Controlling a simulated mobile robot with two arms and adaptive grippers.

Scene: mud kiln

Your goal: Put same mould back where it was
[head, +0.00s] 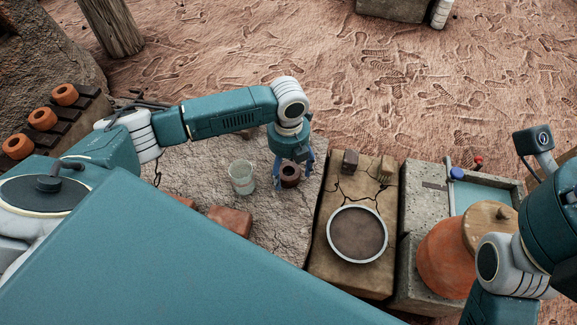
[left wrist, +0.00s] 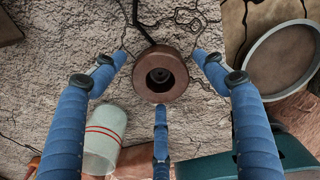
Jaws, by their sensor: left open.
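A dark brown round mould (head: 290,176) with a hole in its middle stands on the rough grey stone slab (head: 270,225). My left gripper (head: 292,158) is directly over it, pointing down, with its blue fingers spread. In the left wrist view the mould (left wrist: 160,72) sits between the open fingertips, with gaps visible around it. I cannot tell from these views how far the fingertips reach down beside it. My right arm shows at the right edge of the head view, but its gripper is not seen.
A clear glass with red bands (head: 242,178) stands just left of the mould. Reddish slabs (head: 230,221) lie nearer. A round sieve-like pan (head: 357,234) and small blocks are on the cracked board to the right. Orange rings (head: 42,119) sit on dark steps at left.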

